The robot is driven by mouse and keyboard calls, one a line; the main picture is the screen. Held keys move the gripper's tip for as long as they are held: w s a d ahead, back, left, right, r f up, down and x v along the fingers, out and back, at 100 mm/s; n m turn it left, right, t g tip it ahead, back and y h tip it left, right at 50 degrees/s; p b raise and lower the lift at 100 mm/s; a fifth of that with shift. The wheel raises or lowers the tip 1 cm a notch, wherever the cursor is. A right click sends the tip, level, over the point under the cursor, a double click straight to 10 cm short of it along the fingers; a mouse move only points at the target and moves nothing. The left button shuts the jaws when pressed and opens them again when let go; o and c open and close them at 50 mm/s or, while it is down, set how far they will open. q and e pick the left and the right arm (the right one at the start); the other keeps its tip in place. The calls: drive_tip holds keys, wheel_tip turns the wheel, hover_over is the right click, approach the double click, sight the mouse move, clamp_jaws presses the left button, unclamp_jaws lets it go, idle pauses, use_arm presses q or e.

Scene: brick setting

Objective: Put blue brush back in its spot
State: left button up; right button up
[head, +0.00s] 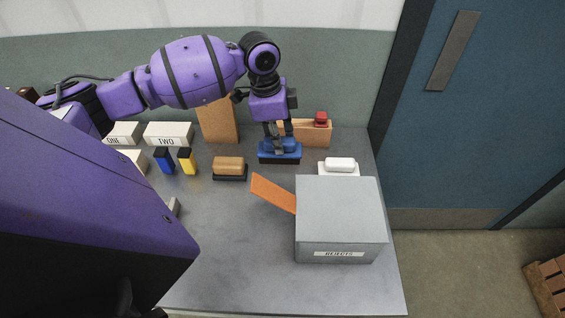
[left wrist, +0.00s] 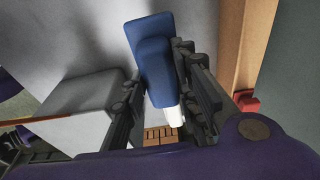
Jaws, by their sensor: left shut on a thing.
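The blue brush (head: 280,147) is at the back of the grey table, below my left gripper (head: 278,132). In the left wrist view the blue brush (left wrist: 155,62) sits between the two dark fingers of the left gripper (left wrist: 165,105), which is shut on it. A dark base (head: 279,159) shows directly under the brush in the head view; I cannot tell whether the brush touches it. A brown brush-like block (head: 229,163) on a dark base is to the left, and a white one (head: 340,164) on a white base is to the right. My right gripper is not in view.
A grey box labelled REJECTS (head: 340,220) with an orange flap (head: 273,193) stands in front. A red item (head: 321,119) sits on a wooden block (head: 313,136) behind. White boxes (head: 168,134) and blue and yellow items (head: 186,160) are left. The front table (head: 240,260) is clear.

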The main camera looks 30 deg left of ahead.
sight(279, 158)
use_arm(q)
wheel_tip(279, 158, down, 8)
drive_tip(key=shift+w+r, duration=0.1)
idle(0.4)
drive_tip(key=o, duration=1.1)
drive_tip(key=shift+f, duration=0.2)
drive_tip(key=shift+r, duration=0.1)
drive_tip(key=r, duration=0.4)
drive_tip(key=a+r, duration=0.1)
drive_tip(key=r, duration=0.3)
drive_tip(key=s+r, duration=0.1)
drive_tip(key=r, duration=0.3)
drive_tip(key=shift+a, duration=0.2)
